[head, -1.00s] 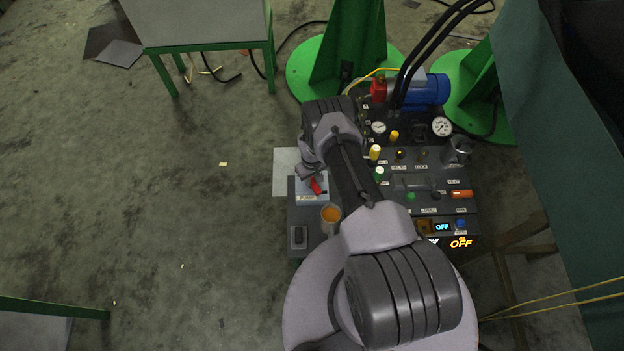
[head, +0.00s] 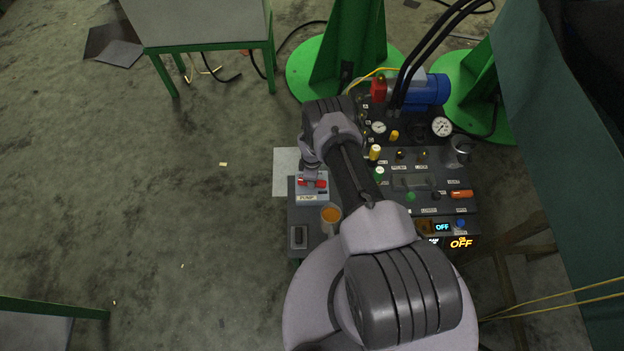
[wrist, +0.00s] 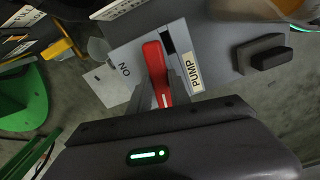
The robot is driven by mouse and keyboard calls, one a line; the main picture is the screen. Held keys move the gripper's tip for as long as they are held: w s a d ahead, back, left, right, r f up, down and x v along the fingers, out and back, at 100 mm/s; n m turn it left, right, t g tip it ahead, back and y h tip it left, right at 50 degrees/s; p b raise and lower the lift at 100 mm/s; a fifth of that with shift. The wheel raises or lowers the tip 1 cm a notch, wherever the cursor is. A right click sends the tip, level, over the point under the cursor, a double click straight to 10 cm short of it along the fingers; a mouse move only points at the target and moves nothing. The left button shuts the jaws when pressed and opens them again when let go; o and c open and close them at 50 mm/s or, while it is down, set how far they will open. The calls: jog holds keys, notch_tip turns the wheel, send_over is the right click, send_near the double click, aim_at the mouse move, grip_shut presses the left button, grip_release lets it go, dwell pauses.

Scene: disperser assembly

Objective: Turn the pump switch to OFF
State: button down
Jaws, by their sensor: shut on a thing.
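The pump switch has a red handle (head: 313,183) on a light grey box with a PUMP label (head: 307,198). In the head view the handle lies roughly crosswise, about parallel to that label. In the wrist view the red handle (wrist: 155,65) points up the picture, with the ON mark (wrist: 125,70) to its left and the PUMP label to its right. No OFF mark on the switch box is readable. My gripper (wrist: 167,98) is shut on the handle, with its fingers at the handle's lower part. My wrist partly hides the box in the head view.
An orange-filled cup (head: 331,215) stands close in front of the switch box. A black rocker block (head: 298,237) sits at the panel's front left. The control panel with knobs and an OFF display (head: 442,227) lies to the right. Open floor lies left.

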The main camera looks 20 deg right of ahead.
jog(key=shift+n, duration=0.9)
jog(key=c, duration=1.2)
grip_release()
notch_tip(320, 180, up, 17)
jog(key=p, duration=0.8)
jog(key=shift+r, duration=0.2)
